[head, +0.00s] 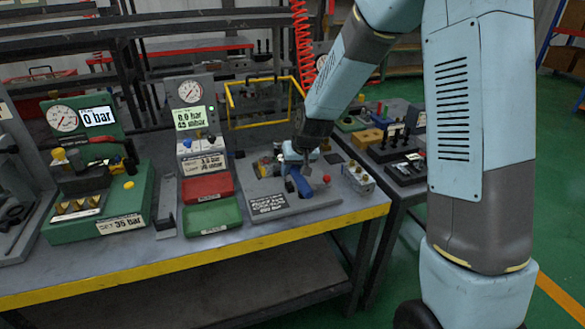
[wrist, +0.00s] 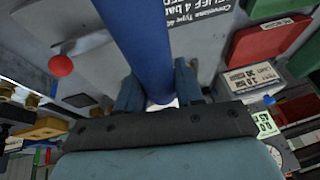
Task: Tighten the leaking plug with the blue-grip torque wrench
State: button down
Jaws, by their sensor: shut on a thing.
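My gripper (head: 298,163) is shut on the blue grip (head: 300,183) of the torque wrench, over the grey base plate (head: 258,216) on the bench. In the wrist view the blue grip (wrist: 143,35) runs up from between the fingers of my gripper (wrist: 158,92) to the top edge. The wrench's head end is not clear in either view. Small brass and coloured fittings (head: 265,166) sit just left of my gripper, partly hidden by it. I cannot tell which plug leaks.
A red ball knob (head: 326,179) and a metal block (head: 358,178) stand to the right. A yellow frame (head: 262,124) rises behind. Red (head: 207,188) and green (head: 213,215) trays, a gauge panel (head: 189,100) and a green test unit (head: 125,205) are to the left.

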jog(key=shift+f, duration=0.7)
jog(key=shift+a, duration=0.1)
dwell(0.4)
jog(key=shift+s+a+m+h, duration=0.15)
jog(key=shift+a+m, duration=0.3)
jog(key=shift+a, duration=0.15)
jog(key=shift+s+a+m+h, duration=0.1)
jog(key=shift+a+m+h, duration=0.05)
jog(key=shift+a+m, duration=0.35)
jog(key=shift+a+t, duration=0.15)
jog(key=shift+t, duration=0.15)
jog(key=shift+a, duration=0.2)
jog(key=shift+a+m+h, duration=0.4)
jog(key=shift+a+m, duration=0.45)
jog(key=shift+a, duration=0.1)
jog(key=shift+a+m, duration=0.3)
jog(key=shift+a, duration=0.05)
jog(key=shift+d+n+y, duration=0.3)
jog(key=shift+d+n, duration=0.6)
jog(key=shift+d, duration=0.45)
